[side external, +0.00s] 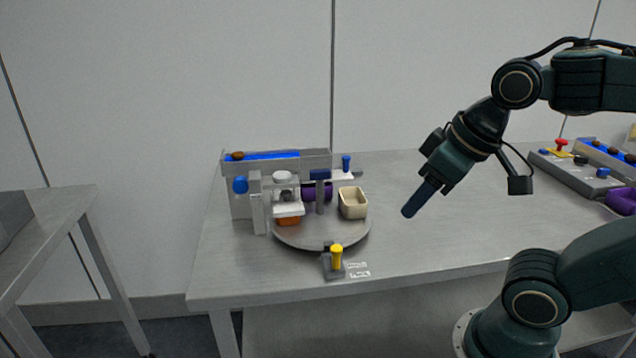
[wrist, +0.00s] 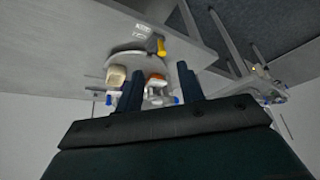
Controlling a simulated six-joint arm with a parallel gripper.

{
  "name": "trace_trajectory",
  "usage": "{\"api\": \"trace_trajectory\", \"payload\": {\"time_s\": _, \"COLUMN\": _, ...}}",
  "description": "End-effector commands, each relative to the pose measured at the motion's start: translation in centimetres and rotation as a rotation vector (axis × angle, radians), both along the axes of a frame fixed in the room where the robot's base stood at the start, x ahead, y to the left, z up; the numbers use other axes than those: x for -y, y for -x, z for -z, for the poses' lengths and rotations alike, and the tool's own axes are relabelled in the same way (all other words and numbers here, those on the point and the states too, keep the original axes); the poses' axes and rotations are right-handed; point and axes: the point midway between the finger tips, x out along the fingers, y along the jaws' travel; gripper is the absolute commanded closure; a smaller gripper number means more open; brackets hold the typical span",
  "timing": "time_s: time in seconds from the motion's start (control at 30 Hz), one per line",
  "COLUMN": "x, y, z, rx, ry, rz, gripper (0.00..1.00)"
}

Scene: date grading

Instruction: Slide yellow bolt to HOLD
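The yellow bolt (side external: 336,256) is an upright yellow knob on a small dark grey mount at the table's front edge, before the round turntable (side external: 300,241). It also shows in the wrist view (wrist: 160,46), beyond the gap between my fingers. Two small white labels (side external: 358,269) lie just right of the mount; their words are too small to read. My gripper (side external: 409,212) hangs in the air to the right of the turntable, above and apart from the bolt. In the wrist view my two fingers (wrist: 160,68) stand apart with nothing between them.
A beige cup (side external: 353,203), a purple cup (side external: 318,192) and an orange cup (side external: 288,220) are around the turntable. A grey stand with a blue chute (side external: 270,156) rises behind. A control box (side external: 575,171) stands far right. The table between is clear.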

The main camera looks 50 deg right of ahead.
Motion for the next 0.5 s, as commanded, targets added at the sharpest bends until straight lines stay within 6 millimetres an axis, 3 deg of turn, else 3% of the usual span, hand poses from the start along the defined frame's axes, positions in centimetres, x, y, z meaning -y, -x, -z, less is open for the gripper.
{"api": "trace_trajectory", "payload": {"time_s": 0.5, "x": 0.3, "y": -7.0, "z": 0.7, "rx": -0.213, "ry": -0.075, "rz": 0.21, "gripper": 0.62}}
